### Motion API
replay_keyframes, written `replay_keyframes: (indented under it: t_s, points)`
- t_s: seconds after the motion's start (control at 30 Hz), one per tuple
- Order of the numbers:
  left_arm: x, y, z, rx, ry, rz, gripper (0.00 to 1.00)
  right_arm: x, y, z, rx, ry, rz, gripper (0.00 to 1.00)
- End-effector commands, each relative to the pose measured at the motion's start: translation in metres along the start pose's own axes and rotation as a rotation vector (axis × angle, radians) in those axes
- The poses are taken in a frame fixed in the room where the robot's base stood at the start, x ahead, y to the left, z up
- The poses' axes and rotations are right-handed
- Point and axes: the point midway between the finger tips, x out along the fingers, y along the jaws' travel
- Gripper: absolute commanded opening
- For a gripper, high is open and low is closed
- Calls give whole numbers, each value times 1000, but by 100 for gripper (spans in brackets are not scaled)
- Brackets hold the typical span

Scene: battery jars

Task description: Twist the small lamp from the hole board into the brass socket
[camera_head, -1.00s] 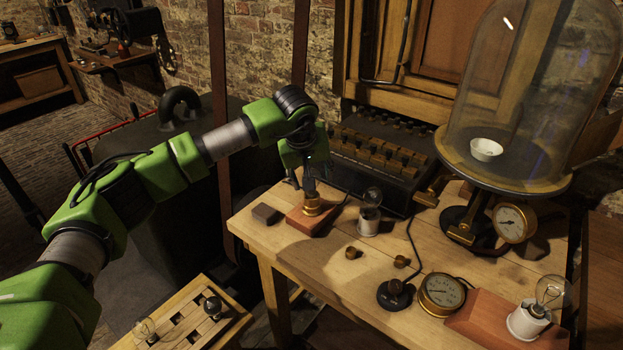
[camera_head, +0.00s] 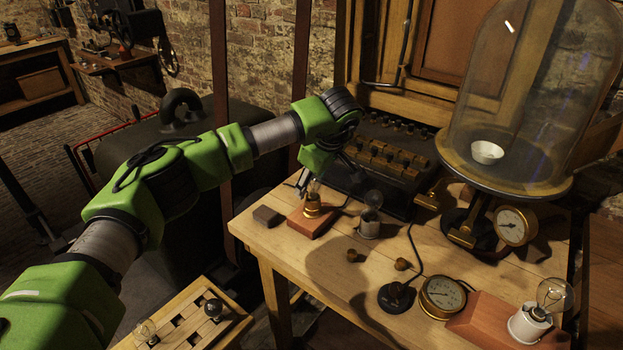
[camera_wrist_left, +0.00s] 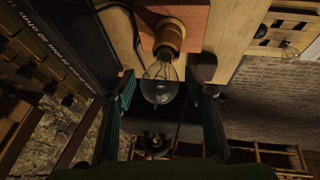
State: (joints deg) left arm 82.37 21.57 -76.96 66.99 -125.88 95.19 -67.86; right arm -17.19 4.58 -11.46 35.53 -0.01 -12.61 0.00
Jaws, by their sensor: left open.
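A small clear lamp (camera_head: 314,188) stands upright in the brass socket (camera_head: 312,208) on a reddish wooden block (camera_head: 306,222). My left gripper (camera_head: 320,180) is tilted beside and above the lamp, open. In the left wrist view the lamp's glass (camera_wrist_left: 160,84) lies between the two spread fingers (camera_wrist_left: 163,105), with a gap on each side. The brass socket (camera_wrist_left: 169,38) holds its base; how deep the thread sits is hidden. The hole board (camera_head: 180,322) at the lower left holds a clear lamp (camera_head: 145,330) and a dark one (camera_head: 213,307). My right gripper is not in view.
Brass knobs (camera_head: 352,255), a gauge (camera_head: 441,297) and a glass dome (camera_head: 530,100) occupy the right. The table's front left is clear.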

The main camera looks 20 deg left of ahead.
Motion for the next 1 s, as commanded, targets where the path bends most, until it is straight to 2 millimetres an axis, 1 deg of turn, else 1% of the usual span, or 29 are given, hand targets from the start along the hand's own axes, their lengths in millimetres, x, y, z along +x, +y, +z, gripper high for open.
replay_keyframes:
  t_s: [0.2, 0.27, 0.3, 0.33, 0.47, 0.57, 0.8, 0.9, 1.0]
  points:
    - [0, 0, 0, -13, 2, -5, 49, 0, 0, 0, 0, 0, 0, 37]
    - [0, 0, 0, -13, 2, -5, 33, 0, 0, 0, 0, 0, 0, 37]
    - [0, 0, 0, -12, 2, -5, 23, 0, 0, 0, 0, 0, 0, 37]
    - [0, 0, 0, -12, 2, -5, 15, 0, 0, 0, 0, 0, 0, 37]
    - [0, 0, 0, -12, 2, -5, 14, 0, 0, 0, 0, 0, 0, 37]
    - [0, 0, -1, 20, -5, 9, 14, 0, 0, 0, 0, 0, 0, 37]
    - [0, 0, -1, 321, -68, 140, 14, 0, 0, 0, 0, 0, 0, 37]
    - [0, 1, 0, 421, -89, 183, 14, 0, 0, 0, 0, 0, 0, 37]
    - [0, 2, 1, 479, -102, 207, 14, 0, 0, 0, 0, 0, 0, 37]
